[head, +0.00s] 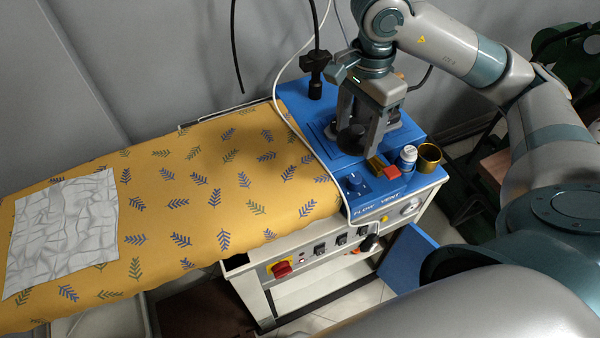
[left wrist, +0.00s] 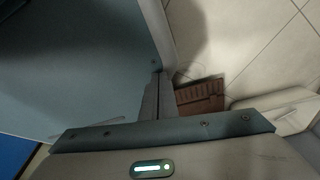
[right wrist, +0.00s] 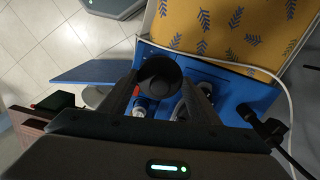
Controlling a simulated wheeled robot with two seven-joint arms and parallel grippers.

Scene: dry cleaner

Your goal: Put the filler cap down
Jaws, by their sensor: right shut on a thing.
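The filler cap (head: 351,139) is a dark round piece held between the fingertips of my right gripper (head: 358,128). In the right wrist view the cap (right wrist: 159,72) shows as a black disc with a raised inner ring, pinched between both fingers. The gripper points down over the blue top of the steam unit (head: 320,108). I cannot tell whether the cap touches the blue surface. My left gripper (left wrist: 157,92) shows only in the left wrist view, with its fingers together and nothing seen between them, above the tiled floor.
A white cable (head: 297,128) runs along the yellow leaf-print board (head: 200,200), which bears a crumpled cloth (head: 62,232).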

